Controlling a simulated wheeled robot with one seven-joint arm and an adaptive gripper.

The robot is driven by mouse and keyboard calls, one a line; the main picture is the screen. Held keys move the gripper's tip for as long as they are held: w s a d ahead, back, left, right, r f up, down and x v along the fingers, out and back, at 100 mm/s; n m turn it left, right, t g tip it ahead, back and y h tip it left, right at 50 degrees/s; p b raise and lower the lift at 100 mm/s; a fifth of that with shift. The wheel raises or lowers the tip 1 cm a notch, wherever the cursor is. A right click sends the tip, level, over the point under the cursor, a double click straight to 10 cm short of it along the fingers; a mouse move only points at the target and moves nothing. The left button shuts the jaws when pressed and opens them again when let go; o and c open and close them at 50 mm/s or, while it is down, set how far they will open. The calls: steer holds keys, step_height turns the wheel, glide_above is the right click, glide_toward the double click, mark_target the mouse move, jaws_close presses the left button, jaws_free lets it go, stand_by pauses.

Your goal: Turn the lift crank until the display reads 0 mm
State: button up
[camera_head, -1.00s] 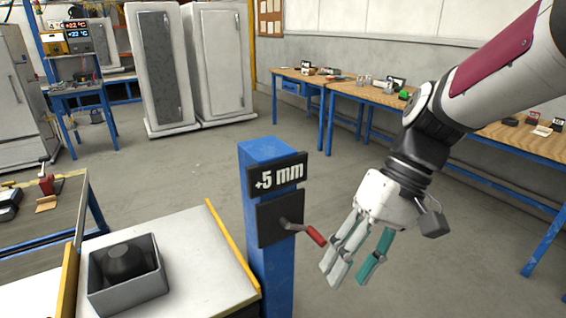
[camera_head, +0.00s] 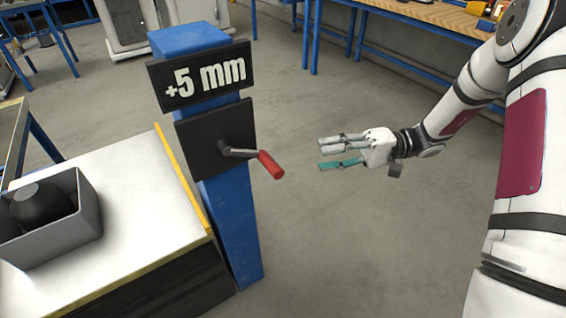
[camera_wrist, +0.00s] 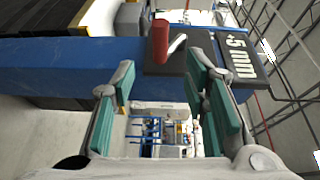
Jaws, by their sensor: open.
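The lift crank has a red handle (camera_head: 271,165) on a short metal arm, mounted on a black plate (camera_head: 210,138) on the blue post (camera_head: 235,230). The display (camera_head: 201,77) above it reads +5 mm. My gripper (camera_head: 322,153) is open and empty, to the right of the red handle and apart from it, with its fingers pointing left toward the post. In the wrist view, the red handle (camera_wrist: 160,41) shows beyond and between the spread fingers (camera_wrist: 160,88), and the display (camera_wrist: 239,54) appears turned sideways at the right.
A white-topped table (camera_head: 110,225) with a yellow edge stands left of the post. A grey box (camera_head: 75,240) holding a dark round object sits on it. Wooden workbenches (camera_head: 430,12) stand at the back. The floor around my gripper is clear.

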mark_target(270, 166)
steer(key=b+x, duration=0.2)
steer(key=x, duration=1.1)
steer(key=shift+a, duration=0.35)
jaws_close()
